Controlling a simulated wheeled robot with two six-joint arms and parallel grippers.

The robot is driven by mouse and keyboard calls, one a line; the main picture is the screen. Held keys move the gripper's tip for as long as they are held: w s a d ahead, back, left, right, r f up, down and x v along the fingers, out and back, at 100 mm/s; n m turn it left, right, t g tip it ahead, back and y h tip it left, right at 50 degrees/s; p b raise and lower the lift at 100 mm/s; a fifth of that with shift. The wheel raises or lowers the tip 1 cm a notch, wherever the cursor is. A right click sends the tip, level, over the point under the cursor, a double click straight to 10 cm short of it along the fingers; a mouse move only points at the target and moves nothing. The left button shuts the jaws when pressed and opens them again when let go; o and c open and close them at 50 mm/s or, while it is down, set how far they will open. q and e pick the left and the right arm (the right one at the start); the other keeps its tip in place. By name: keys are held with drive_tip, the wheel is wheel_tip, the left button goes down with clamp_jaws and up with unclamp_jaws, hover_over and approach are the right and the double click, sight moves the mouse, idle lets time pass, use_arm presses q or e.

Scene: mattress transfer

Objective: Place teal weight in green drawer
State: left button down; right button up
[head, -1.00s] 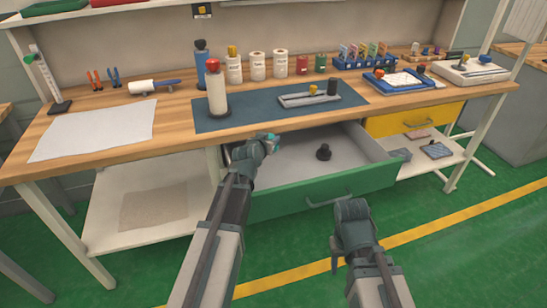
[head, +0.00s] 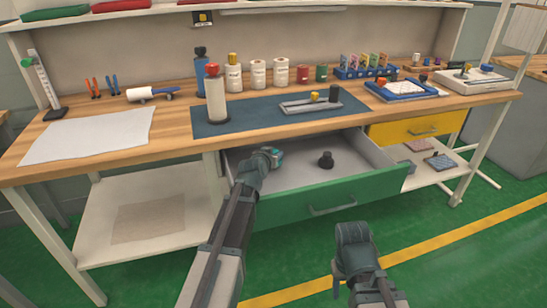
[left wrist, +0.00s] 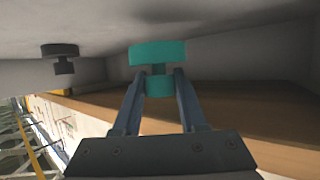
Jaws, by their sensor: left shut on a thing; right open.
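The green drawer (head: 325,196) is pulled open under the workbench, with its grey inside showing. My left gripper (head: 274,157) is inside the drawer opening, toward its left back part. It is shut on the teal weight (left wrist: 157,54), whose narrow neck sits between the two fingers in the left wrist view. In the head view only a bit of teal shows at the fingertips. The weight appears close to the drawer floor; I cannot tell whether it touches. My right gripper (head: 338,268) is open and empty, low in front of the drawer.
A black weight (head: 326,159) stands in the drawer, right of my left gripper; it also shows in the left wrist view (left wrist: 62,57). A yellow drawer (head: 417,128) is at the right. The benchtop (head: 175,118) overhangs the drawer's back. The drawer's right side is clear.

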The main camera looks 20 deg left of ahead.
use_arm(q)
drive_tip(key=shift+f, duration=0.1)
drive_tip(key=shift+f+b, duration=0.4)
drive_tip(key=shift+f, duration=0.05)
drive_tip(key=shift+s, duration=0.15)
drive_tip(key=shift+c, duration=2.3)
unclamp_jaws()
drive_tip(key=shift+s, duration=0.1)
